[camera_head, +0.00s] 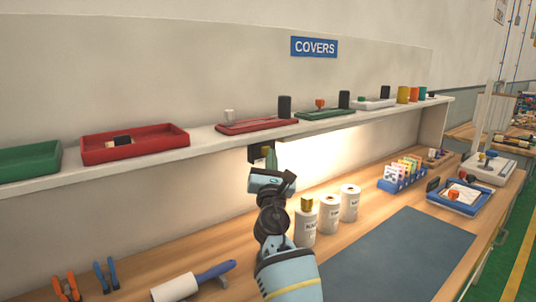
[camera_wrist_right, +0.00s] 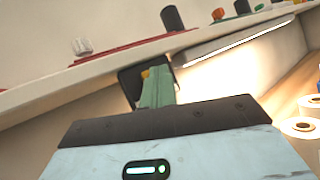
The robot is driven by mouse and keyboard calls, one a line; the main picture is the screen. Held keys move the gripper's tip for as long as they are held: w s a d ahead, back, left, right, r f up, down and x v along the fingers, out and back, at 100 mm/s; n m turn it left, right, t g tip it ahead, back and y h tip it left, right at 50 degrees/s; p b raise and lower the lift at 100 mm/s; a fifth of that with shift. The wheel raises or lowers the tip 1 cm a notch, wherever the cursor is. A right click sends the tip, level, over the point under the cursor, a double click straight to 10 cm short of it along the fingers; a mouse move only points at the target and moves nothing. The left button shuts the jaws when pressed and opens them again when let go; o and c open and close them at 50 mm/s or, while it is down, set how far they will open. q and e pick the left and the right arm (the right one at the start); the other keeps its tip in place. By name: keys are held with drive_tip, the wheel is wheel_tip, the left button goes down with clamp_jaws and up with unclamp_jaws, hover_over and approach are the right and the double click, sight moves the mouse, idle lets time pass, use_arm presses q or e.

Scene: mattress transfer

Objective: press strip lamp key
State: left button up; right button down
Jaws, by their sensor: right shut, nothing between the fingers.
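A dark switch box (camera_head: 254,153) hangs under the shelf, partly hidden by my right gripper (camera_head: 268,153). In the right wrist view the dark box (camera_wrist_right: 128,84) shows behind the greenish fingers (camera_wrist_right: 157,82). The fingers are shut with nothing between them, and their tips are at the box's face. A small yellow-orange spot (camera_wrist_right: 145,74) shows beside the tips; it may be the key. I cannot tell whether the tips touch it. The strip lamp (camera_wrist_right: 238,40) under the shelf is lit and brightens the wall below. My left gripper is out of view.
The shelf (camera_head: 210,138) above holds red trays (camera_head: 165,138), green trays and dark blocks. Several white canisters (camera_head: 329,214) stand on the bench right of my arm. A lint roller (camera_head: 190,284) lies at front left. A dark mat (camera_head: 400,255) is bare.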

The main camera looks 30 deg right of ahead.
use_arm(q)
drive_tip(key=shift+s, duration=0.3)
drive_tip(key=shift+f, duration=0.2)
use_arm(e)
drive_tip(key=shift+w, duration=0.2)
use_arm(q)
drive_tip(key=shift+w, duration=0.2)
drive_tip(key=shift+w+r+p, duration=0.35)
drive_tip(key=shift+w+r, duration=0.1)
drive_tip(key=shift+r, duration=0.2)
use_arm(e)
drive_tip(key=shift+s, duration=0.6)
